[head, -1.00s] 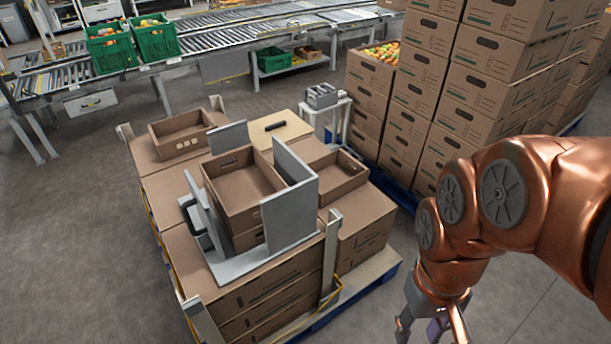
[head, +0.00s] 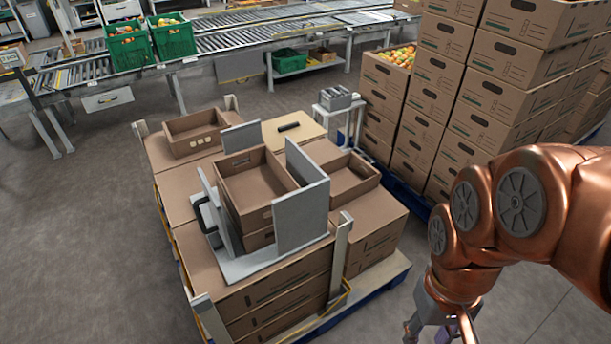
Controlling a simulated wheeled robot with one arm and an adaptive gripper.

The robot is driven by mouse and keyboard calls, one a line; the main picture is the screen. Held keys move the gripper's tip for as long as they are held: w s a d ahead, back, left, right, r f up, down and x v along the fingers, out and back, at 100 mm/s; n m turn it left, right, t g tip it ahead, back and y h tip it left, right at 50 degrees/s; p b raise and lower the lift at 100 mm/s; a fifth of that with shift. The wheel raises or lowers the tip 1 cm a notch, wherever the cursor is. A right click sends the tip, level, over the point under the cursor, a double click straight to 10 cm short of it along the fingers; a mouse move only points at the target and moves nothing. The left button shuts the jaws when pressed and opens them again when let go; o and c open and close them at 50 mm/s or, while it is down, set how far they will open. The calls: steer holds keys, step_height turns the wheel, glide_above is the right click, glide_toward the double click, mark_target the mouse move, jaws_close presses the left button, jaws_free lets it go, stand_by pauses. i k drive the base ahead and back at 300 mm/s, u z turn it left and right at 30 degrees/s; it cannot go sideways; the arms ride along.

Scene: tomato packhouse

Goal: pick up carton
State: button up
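In the head view, open brown cartons stand on top of a pallet load. One open, empty carton (head: 258,186) sits stacked on another between the grey upright plates of a metal holder (head: 301,207). Another open carton (head: 352,178) stands to its right, partly hidden by a plate. A third open carton (head: 193,133) stands at the back left. My gripper (head: 440,338) is low at the right of the pallet, apart from every carton. Its fingers are partly cut off by the bottom edge, and I see nothing clearly held in it.
Corner posts (head: 342,252) rise around the pallet load. Tall stacks of closed cartons (head: 486,82) stand at the back right. A roller conveyor (head: 245,42) with green crates (head: 128,46) crosses the back. A small stand (head: 338,110) is behind the pallet. Floor at left is clear.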

mark_target(350, 181)
steer(key=z, duration=0.7)
steer(key=i, duration=1.2)
steer(key=u, duration=2.35)
